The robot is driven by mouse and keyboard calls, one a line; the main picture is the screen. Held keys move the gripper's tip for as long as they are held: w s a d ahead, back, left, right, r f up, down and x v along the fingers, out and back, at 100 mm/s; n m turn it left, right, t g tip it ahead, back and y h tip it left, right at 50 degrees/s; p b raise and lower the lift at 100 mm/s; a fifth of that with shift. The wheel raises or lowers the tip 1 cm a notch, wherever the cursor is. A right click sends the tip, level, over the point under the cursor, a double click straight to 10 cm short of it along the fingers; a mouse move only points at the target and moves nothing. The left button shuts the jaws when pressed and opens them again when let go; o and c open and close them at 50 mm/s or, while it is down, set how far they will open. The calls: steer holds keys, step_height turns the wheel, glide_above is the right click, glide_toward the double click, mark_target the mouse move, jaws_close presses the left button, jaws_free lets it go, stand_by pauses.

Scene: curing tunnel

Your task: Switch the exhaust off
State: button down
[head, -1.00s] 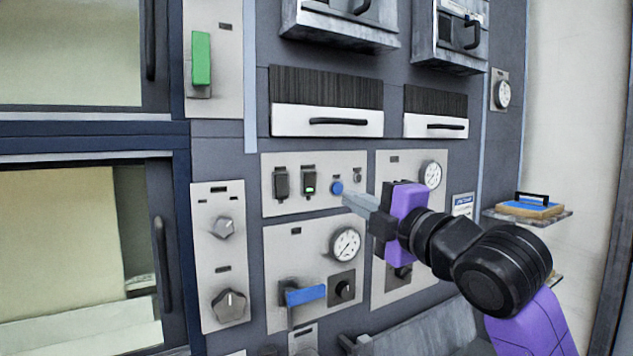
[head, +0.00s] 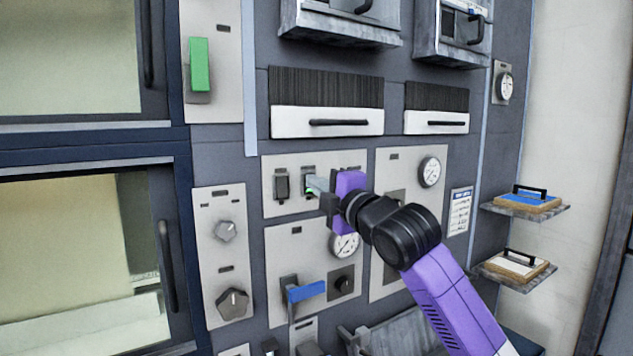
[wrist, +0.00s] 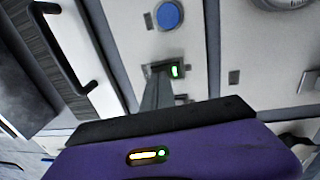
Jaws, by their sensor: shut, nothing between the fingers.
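A pale switch panel (head: 271,208) carries two dark rocker switches side by side. The left rocker (head: 282,185) shows no light. The right rocker (head: 308,172) shows a green light, which is also lit in the wrist view (wrist: 175,71). The labels above them are too small to read, so I cannot tell which is the exhaust. My gripper (head: 313,184) is shut and empty, its fingertips at the right rocker and covering part of it. In the wrist view the closed fingers (wrist: 158,92) reach to the lit rocker; I cannot tell whether they touch.
A blue button (wrist: 168,15) sits close by on the panel, hidden behind my gripper in the head view. Below are a gauge (head: 345,243), a blue lever (head: 306,291) and a black knob (head: 343,284). Drawer handles (head: 338,122) protrude above.

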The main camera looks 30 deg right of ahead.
steer(key=shift+w+r+b, duration=0.25)
steer(key=shift+r+b, duration=0.35)
steer(key=shift+b, duration=0.1)
steer(key=shift+r, duration=0.15)
steer(key=shift+a, duration=0.15)
